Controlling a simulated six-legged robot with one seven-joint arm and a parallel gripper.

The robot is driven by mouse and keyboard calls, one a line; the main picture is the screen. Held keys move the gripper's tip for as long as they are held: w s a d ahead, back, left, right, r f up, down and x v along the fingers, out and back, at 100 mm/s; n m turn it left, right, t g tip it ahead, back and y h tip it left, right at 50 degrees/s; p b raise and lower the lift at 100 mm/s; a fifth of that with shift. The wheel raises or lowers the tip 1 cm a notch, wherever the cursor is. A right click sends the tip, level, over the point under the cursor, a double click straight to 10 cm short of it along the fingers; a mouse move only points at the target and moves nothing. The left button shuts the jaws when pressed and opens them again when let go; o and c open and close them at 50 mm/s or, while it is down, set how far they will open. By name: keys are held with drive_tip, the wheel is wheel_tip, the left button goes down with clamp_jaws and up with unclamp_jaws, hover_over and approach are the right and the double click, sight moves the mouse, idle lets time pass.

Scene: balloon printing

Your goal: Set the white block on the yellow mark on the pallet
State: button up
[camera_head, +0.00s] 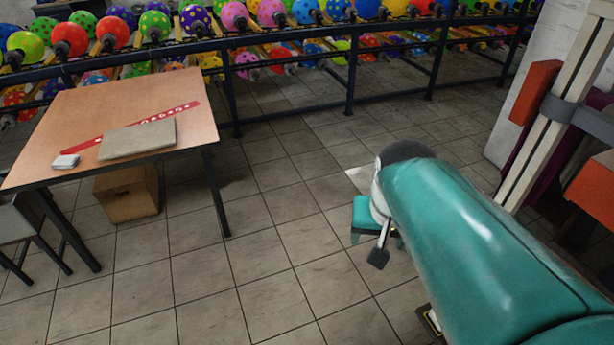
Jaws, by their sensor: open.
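A small white block (66,161) lies near the left front edge of the brown table (110,108). A flat grey-beige slab (138,139) lies to its right; I cannot tell whether it is the pallet, and no yellow mark shows on it. A dark piece with a yellow edge (433,319) peeks out beside my teal arm at the bottom; I cannot tell what it is. My gripper (379,257) is mostly hidden behind my arm.
A red strip with white marks (135,127) crosses the table. A cardboard box (127,191) stands under it, a chair (22,235) at left. A teal stool (366,216) stands near my gripper. Balloon racks (350,85) line the back. The middle floor is clear.

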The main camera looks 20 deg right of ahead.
drive_tip(key=s+a+r+n+t+y, duration=0.1)
drive_tip(key=s+a+r+n+t, duration=0.1)
drive_tip(key=a, duration=0.6)
drive_tip(key=r+n+t, duration=0.1)
drive_tip(key=n, duration=0.1)
drive_tip(key=shift+r+n, duration=0.2)
drive_tip(key=shift+n, duration=0.2)
drive_tip(key=shift+a, duration=0.1)
drive_tip(key=c, duration=0.7)
drive_tip(key=shift+s, duration=0.2)
